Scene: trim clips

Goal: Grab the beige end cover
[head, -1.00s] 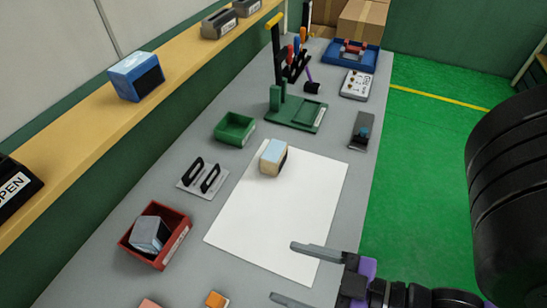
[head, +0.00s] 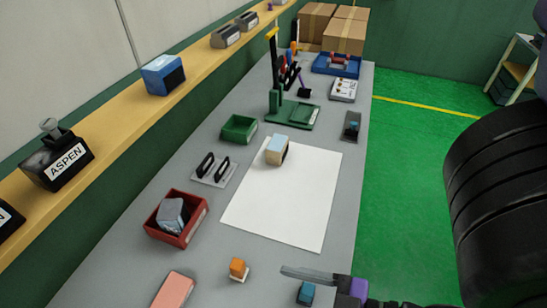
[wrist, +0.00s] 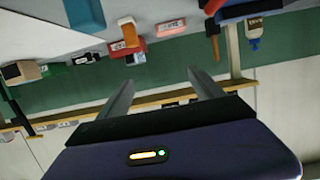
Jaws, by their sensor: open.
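The beige end cover (head: 276,151) is a small beige block with a light blue top and a dark end. It stands on the upper part of the white sheet (head: 290,205). In the wrist view it shows small at the left (wrist: 22,72). My gripper (wrist: 159,77) is open, with nothing between its two fingers. In the head view only part of it shows at the bottom, on the near side of the sheet and well apart from the end cover.
A red bin (head: 150,226) holding a grey block, a black-handled plate (head: 200,177) and a green tray (head: 226,137) stand left of the sheet. An orange block (head: 238,267) and a blue block (head: 306,292) are near my gripper. A green press (head: 297,112) stands beyond.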

